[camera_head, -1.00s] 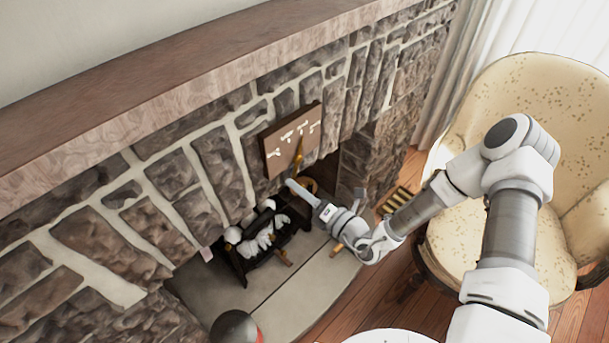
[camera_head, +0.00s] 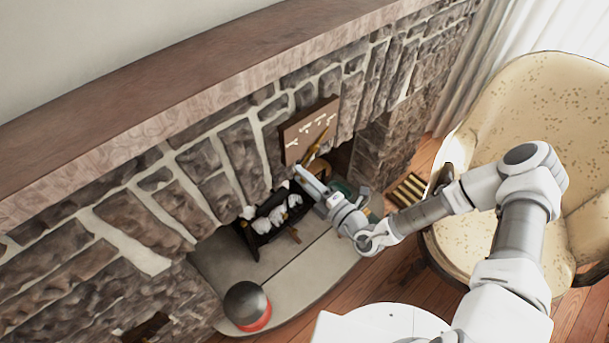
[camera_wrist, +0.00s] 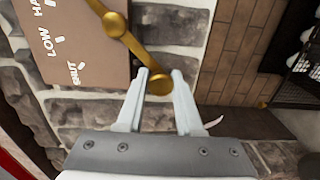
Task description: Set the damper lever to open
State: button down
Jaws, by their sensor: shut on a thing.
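The damper lever is a brass bar with a round boss and a knob at its end. In the wrist view the lever (camera_wrist: 133,48) runs from the top edge down to the right. My gripper (camera_wrist: 160,76) has its two pale fingers on either side of the end knob and is shut on it. The brown label plate (camera_wrist: 75,45) beside it shows "SHUT", "LOW" and a cut-off "HA". In the head view the lever (camera_head: 319,143) slants across the plate (camera_head: 296,150), and my gripper (camera_head: 299,171) is at its lower end. The lever's upper tip is outside the wrist view.
The stone fireplace wall (camera_head: 235,155) lies behind the lever, under a wooden mantel (camera_head: 150,95). A black log grate (camera_head: 255,228) stands below my gripper. A black-and-red round object (camera_head: 247,306) is on the hearth (camera_head: 310,265). A cream armchair (camera_head: 540,90) stands right.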

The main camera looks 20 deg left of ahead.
jog(key=shift+w+d, duration=0.15)
jog(key=shift+w, duration=0.05)
jog(key=c, duration=0.6)
grip_release()
jog(key=shift+s, duration=0.1)
jog(key=v, duration=1.7)
jog(key=shift+s+d, duration=0.1)
jog(key=shift+s, duration=0.1)
